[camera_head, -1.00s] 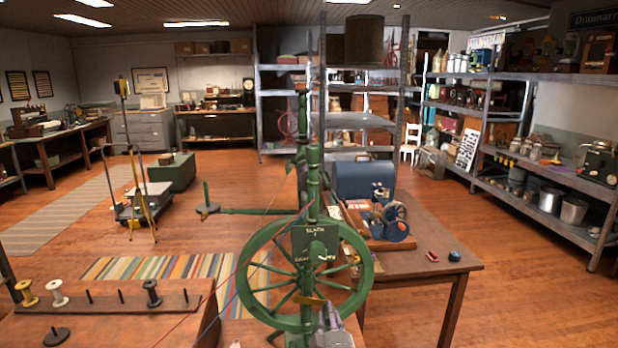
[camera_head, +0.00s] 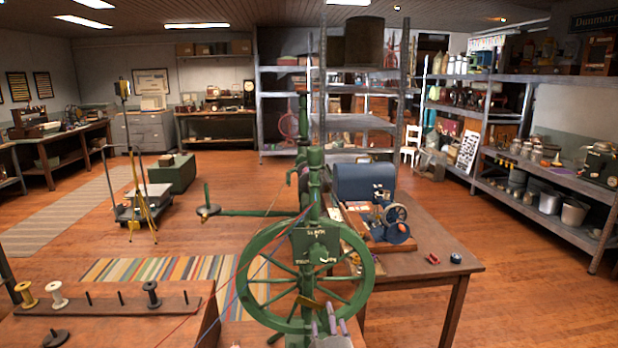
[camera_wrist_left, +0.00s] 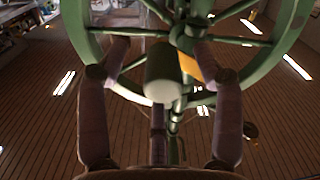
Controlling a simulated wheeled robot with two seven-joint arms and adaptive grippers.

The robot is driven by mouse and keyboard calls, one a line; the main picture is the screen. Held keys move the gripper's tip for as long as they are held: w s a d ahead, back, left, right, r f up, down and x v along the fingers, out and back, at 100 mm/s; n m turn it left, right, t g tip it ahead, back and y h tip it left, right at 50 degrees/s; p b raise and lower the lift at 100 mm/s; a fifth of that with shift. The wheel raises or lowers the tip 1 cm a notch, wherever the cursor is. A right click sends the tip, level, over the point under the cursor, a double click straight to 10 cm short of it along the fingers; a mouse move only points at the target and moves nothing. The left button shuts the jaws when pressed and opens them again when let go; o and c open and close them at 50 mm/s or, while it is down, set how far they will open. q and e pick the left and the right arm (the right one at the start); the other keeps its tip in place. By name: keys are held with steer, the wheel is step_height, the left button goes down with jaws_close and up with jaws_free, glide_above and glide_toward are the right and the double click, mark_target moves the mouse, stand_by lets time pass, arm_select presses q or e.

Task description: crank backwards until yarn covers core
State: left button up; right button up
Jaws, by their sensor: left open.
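A green spinning wheel (camera_head: 248,290) stands in the lower middle of the head view, with a green box (camera_head: 316,243) on its post. Red and blue yarn strands (camera_head: 237,292) run from the lower left up to it. My left gripper (camera_head: 329,322) is at the bottom edge, in front of the wheel's lower rim. In the left wrist view its fingers (camera_wrist_left: 160,62) are spread around a pale rounded knob (camera_wrist_left: 162,78), with the wheel's spokes and rim behind. I cannot tell whether any finger touches the knob. Yarn over a core cannot be made out. My right gripper is out of view.
A brown spool board (camera_head: 110,303) with pegs and spools stands at the lower left. A wooden table (camera_head: 425,240) behind the wheel bears a small blue hand-cranked machine (camera_head: 393,222). A striped rug (camera_head: 160,269) lies on the floor. Metal shelves (camera_head: 575,182) line the right.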

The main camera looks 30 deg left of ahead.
arm_select(q)
steer(key=p+v, duration=0.2)
steer(key=v, duration=0.6)
steer(key=shift+s+d, duration=0.25)
steer(key=shift+s, duration=0.05)
stand_by(0.3)
stand_by(0.4)
steer(key=d+f+m+g+h+p, duration=0.1)
steer(key=d+f+m+g+h, duration=0.15)
steer(key=f, duration=0.45)
steer(key=s+d+f+m+g+h, duration=0.1)
steer(key=f+m+h, duration=0.15)
steer(key=f, duration=0.45)
steer(key=d+f+m+g+h+p, duration=0.15)
steer(key=f+h, duration=0.25)
steer(key=f, duration=0.4)
steer(key=s+d+f+m+g+h, duration=0.1)
steer(key=s+f+g, duration=0.4)
steer(key=s, duration=0.5)
steer(key=s+d+f+m+g+h, duration=0.2)
steer(key=s+f+g, duration=0.3)
steer(key=s+f, duration=0.4)
steer(key=shift+s+d+h+p, duration=0.4)
steer(key=shift+s+d+h, duration=0.2)
steer(key=shift+s+d, duration=0.25)
steer(key=shift+w, duration=0.1)
